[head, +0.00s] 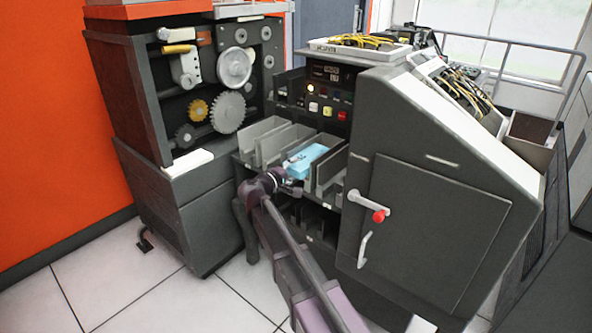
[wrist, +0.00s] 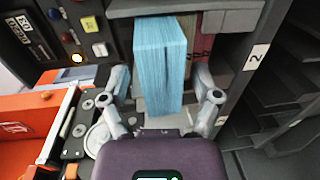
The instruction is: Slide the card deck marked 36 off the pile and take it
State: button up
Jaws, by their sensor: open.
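A light blue card deck (head: 306,160) lies between the upright grey dividers of the machine's card rack in the head view. In the wrist view the blue deck (wrist: 159,62) stands between the two fingers of my gripper (wrist: 163,100). The fingers are spread, one on each side of the deck, with a gap visible at least on the right. My gripper also shows in the head view (head: 285,183), at the near end of the deck. No mark 36 can be read on the deck, and I cannot tell what it rests on.
Grey dividers (head: 268,143) flank the deck. A control panel with coloured buttons (head: 328,110) is behind it. A cabinet door with a red-knobbed lever (head: 378,215) is to the right. A label reading 2 (wrist: 257,57) is on the frame to the right. Open tiled floor (head: 110,275) lies at lower left.

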aim_at(296, 164)
jog(key=shift+w+d, duration=0.4)
jog(key=shift+w, duration=0.05)
grip_shut()
jog(key=shift+r+p, duration=0.25)
jog(key=shift+p, duration=0.05)
jog(key=shift+r+p, duration=0.35)
jog(key=shift+r, duration=0.05)
jog(key=shift+r+p, duration=0.9)
jog(key=shift+p, duration=0.05)
